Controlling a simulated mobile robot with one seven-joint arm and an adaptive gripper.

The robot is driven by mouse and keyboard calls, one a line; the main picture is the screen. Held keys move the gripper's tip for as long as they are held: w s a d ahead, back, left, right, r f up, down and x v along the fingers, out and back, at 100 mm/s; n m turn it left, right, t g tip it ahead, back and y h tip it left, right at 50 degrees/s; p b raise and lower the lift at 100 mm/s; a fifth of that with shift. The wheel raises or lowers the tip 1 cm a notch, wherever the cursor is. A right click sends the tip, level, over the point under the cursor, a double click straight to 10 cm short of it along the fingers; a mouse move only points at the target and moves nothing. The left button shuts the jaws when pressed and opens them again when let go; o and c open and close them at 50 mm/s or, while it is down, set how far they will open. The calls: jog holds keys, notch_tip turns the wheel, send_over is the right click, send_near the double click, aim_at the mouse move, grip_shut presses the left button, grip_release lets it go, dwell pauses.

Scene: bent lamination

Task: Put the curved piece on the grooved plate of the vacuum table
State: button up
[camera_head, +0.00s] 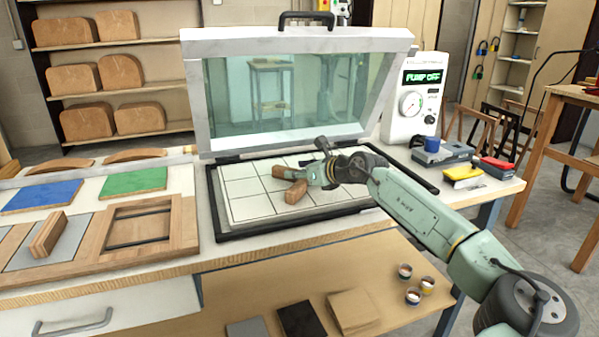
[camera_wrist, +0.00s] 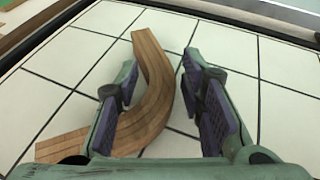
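The curved piece (camera_wrist: 152,100), a bent strip of brown layered wood, lies on the pale grooved plate (camera_wrist: 265,100) of the vacuum table. In the head view the curved piece (camera_head: 294,192) is near the middle of the grooved plate (camera_head: 245,205), partly hidden by my gripper (camera_head: 312,174). In the wrist view my gripper (camera_wrist: 165,75) is open, with its purple-padded fingers apart. The bend of the piece shows between the fingers. The left finger overlaps the piece in view, and a gap shows between the piece and the right finger. Whether the left finger touches it is unclear.
The framed clear lid (camera_head: 290,90) stands raised behind the plate. A black rim (camera_head: 222,225) surrounds the plate. The pump box (camera_head: 412,100) reads "PUMP OFF".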

jog(key=shift+o, duration=0.5)
jog(key=shift+r, duration=0.2)
jog(key=b+v, duration=0.2)
jog(key=v, duration=0.8)
jog(key=shift+s+d+b, duration=0.2)
jog(key=shift+d+b, duration=0.05)
jog(key=shift+b, duration=0.1)
jog(key=shift+s+d+r, duration=0.3)
jog(key=shift+s+d, duration=0.05)
jog(key=shift+s, duration=0.15)
